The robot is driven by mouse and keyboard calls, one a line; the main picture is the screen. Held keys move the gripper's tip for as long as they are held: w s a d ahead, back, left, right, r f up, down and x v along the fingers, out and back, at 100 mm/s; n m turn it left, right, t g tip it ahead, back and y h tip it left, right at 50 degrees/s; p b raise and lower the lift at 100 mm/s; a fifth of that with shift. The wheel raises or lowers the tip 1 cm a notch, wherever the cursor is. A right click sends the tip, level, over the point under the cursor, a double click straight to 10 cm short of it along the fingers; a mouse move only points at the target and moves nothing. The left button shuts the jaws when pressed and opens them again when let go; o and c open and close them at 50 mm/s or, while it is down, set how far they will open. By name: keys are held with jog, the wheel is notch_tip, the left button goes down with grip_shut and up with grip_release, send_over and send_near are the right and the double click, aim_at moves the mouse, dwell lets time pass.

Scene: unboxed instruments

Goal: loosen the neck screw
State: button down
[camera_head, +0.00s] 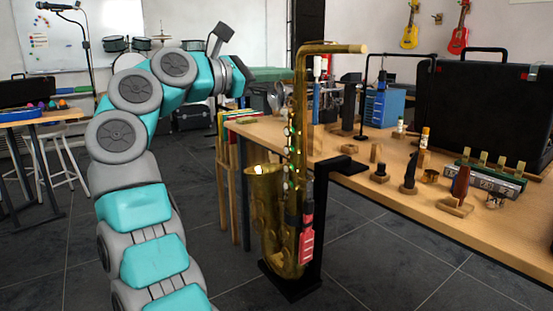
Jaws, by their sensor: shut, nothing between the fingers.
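A brass saxophone (292,190) stands upright on a black stand at the left end of the workbench. Its neck (335,48) bends to the right at the top. The neck screw is too small to make out near the neck joint. My arm rises on the left, and my gripper (246,76) is a dark shape at its end, left of the saxophone's upper body and apart from it in the picture. It is shut and empty; its fingertips are hard to make out.
The wooden workbench (465,232) on the right carries small wooden stands, a harmonica-like instrument (485,178), a blue box (385,106) and a large black case (480,105). A red tag (306,245) hangs by the saxophone's lower body. Tiled floor is open in front.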

jog(key=shift+w+a+r+p, duration=0.25)
jog(key=shift+w+p, duration=0.15)
jog(key=shift+p, duration=0.1)
jog(key=shift+w+a+f, duration=0.1)
jog(key=shift+w+a, duration=0.05)
dwell(0.6)
jog(key=shift+p, duration=0.3)
jog(key=shift+r, duration=0.45)
jog(key=p+v, duration=0.2)
jog(key=v, duration=0.4)
